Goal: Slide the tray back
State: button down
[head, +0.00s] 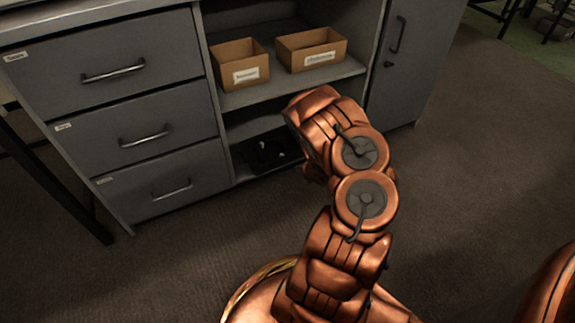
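A grey cabinet has an open bay in its middle. Inside the bay is a grey upper shelf (285,91), with a lower grey board (250,129) beneath it. At the bottom of the bay lies a dark, flat, tray-like thing (262,156) with small light spots on it; its right part is hidden behind my arm. I cannot tell for sure which of these is the tray. My copper-coloured arm rises from the bottom of the view and bends in front of the bay's right side. My gripper is hidden behind the arm links.
Two open cardboard boxes, the left (240,65) and the right (311,50), stand on the upper shelf. Left of the bay are three shut drawers with bar handles (113,73). A shut door (408,65) is at the right. Carpet (470,150) is clear to the right.

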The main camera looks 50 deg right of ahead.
aim_at(283, 162)
jog(key=shift+w+d+r+b+x, duration=0.1)
jog(key=shift+w+r+b+x, duration=0.3)
jog(key=shift+x, duration=1.75)
jog(key=shift+w+d+r+b+x, duration=0.1)
jog(key=shift+w+r+b+x, duration=0.25)
jog(key=shift+x, duration=1.75)
jog(key=shift+w+d+r+b+x, duration=0.15)
jog(key=shift+b+x, duration=0.4)
jog(key=shift+x, duration=1.6)
jog(key=shift+w+a, duration=0.1)
jog(key=shift+w, duration=0.05)
